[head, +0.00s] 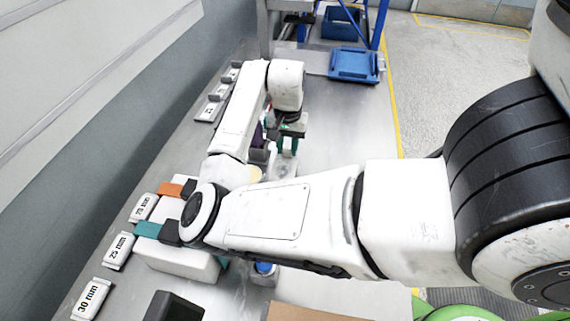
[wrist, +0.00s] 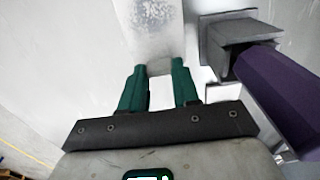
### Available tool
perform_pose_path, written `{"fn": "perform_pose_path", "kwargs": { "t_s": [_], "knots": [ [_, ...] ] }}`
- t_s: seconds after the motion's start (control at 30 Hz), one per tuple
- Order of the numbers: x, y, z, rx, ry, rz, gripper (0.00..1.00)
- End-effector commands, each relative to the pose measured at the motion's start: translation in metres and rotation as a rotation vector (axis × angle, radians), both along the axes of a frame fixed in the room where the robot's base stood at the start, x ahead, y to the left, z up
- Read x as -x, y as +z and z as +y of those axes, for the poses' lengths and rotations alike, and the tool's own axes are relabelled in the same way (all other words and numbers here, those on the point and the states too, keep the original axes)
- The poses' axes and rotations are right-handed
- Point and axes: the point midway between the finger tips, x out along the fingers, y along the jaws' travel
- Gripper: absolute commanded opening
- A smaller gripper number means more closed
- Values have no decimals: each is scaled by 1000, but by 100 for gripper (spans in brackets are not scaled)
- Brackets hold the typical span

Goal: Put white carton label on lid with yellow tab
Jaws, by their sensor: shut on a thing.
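My gripper (head: 288,146) is over the middle of the metal bench, with its green fingers pointing down. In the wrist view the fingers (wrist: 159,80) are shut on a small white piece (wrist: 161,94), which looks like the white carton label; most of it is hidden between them. A purple bar (wrist: 275,85) with a dark grey square end block (wrist: 235,38) is just right of the fingers. The purple part also shows beside my gripper in the head view (head: 257,136). I cannot make out a lid with a yellow tab; my arm hides part of the bench.
White plates marked 30 mm (head: 91,299), 25 mm (head: 118,250) and 20 mm (head: 143,208) line the left edge. Orange (head: 170,190) and teal (head: 147,229) tabs are near them. A blue tray (head: 354,65) is at the back. Bare bench lies right of my gripper.

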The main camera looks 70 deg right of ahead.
Motion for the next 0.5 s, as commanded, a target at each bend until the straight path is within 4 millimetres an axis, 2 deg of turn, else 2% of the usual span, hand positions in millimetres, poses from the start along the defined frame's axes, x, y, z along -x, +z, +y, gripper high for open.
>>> {"fn": "perform_pose_path", "kwargs": {
  "t_s": [0.27, 0.5],
  "knots": [
    [0, 1, 0, 0, 0, 0, 0],
    [0, 20, 0, 2, -1, -1, 0]
  ]
}}
